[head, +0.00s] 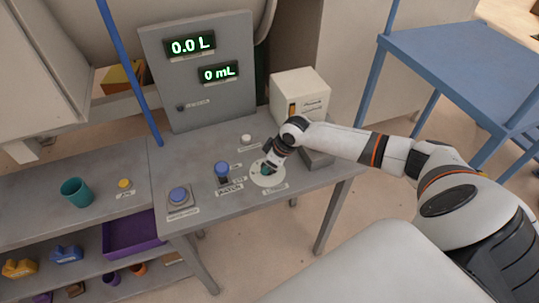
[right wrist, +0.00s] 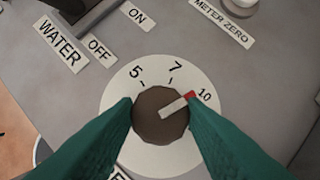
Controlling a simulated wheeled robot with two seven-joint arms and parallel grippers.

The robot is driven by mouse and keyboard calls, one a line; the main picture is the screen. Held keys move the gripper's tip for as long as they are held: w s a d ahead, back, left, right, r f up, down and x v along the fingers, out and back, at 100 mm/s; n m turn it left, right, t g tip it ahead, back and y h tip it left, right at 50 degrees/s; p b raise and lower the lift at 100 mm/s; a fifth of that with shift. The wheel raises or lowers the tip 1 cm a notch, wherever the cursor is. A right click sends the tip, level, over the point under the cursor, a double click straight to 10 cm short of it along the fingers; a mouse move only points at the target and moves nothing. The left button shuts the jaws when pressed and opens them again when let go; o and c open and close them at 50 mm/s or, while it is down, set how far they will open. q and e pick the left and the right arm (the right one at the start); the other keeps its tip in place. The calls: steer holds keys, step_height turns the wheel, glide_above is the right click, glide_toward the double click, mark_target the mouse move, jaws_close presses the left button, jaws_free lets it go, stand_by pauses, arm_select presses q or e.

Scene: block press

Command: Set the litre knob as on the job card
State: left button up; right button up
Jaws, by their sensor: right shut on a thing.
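The litre knob (right wrist: 152,122) is a brown round knob on a white dial (right wrist: 120,90) with marks 5, 7 and 10. Its white pointer with a red tip points up and right, at or close to the 10. My right gripper (head: 268,167) is shut on the knob, with a teal finger on each side in the right wrist view. In the head view the gripper covers most of the knob on the dial (head: 275,181). I cannot make out a job card in either view. My left gripper is not in view.
A grey panel (head: 215,95) shows 0.0 L and 0 mL. A blue-topped water switch (head: 222,168), a white button (head: 246,139) and a blue push button (head: 178,194) sit near the dial. A cream box (head: 300,94) stands behind my arm. A teal cup (head: 76,191) stands left.

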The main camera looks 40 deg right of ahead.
steer(key=shift+r+m+p, duration=0.1)
steer(key=shift+m+p, duration=0.7)
steer(key=shift+p, duration=0.05)
steer(key=shift+h, duration=0.3)
steer(key=o, duration=1)
steer(key=b+v, duration=0.1)
steer(key=v, duration=0.5)
steer(key=b+v, duration=0.1)
steer(key=v, duration=0.5)
steer(key=shift+s, duration=0.2)
